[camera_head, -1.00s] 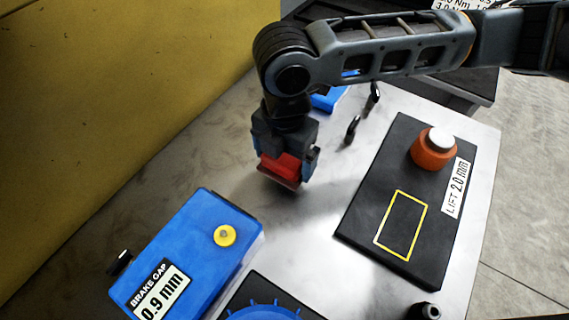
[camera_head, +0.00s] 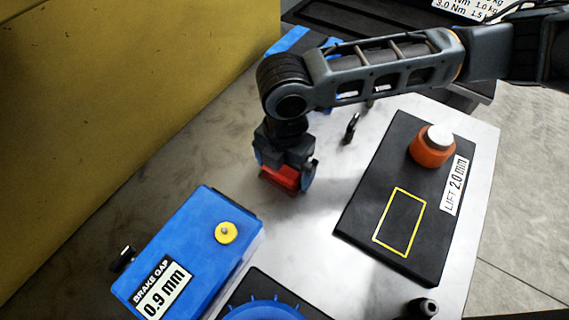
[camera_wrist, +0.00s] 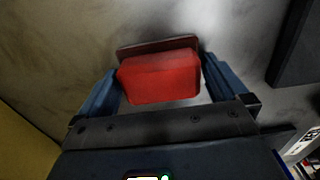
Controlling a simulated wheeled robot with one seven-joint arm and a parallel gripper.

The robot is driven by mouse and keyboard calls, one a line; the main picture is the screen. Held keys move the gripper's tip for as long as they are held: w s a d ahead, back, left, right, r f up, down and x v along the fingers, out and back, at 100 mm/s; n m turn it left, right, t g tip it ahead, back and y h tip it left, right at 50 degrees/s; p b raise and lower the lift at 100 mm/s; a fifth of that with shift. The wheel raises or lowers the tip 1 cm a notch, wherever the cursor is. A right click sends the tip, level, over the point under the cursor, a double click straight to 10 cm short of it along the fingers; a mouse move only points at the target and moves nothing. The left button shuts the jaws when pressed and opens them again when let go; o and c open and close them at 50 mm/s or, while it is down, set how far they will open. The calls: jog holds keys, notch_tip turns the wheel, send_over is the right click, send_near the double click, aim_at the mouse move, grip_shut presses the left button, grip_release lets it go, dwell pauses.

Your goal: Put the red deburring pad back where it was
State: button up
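The red deburring pad (camera_wrist: 158,78) is a red block with a darker plate along its far side. It sits between the two blue fingers of my gripper (camera_wrist: 160,84), which are closed against its ends. In the head view, the pad (camera_head: 280,178) hangs below my gripper (camera_head: 285,174), over the grey metal table left of the black board. The yellow-outlined rectangle (camera_head: 400,221) on the black board (camera_head: 368,240) is empty. I cannot tell how high the pad is above the table.
A blue box (camera_head: 190,240) labelled BRAKE GAP 0.9 mm, with a yellow button, stands at the lower left. An orange knob with a white top (camera_head: 433,146) rises from the board beside a LIFT 2.0 mm label. Small black pegs (camera_head: 351,128) stand behind. A yellow wall (camera_head: 120,100) is at left.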

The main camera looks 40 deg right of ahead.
aim_at(284, 166)
notch_tip(284, 166, up, 12)
jog(key=b, duration=0.1)
jog(key=shift+r, duration=0.15)
dwell(0.3)
jog(key=shift+c, duration=0.3)
dwell(1.0)
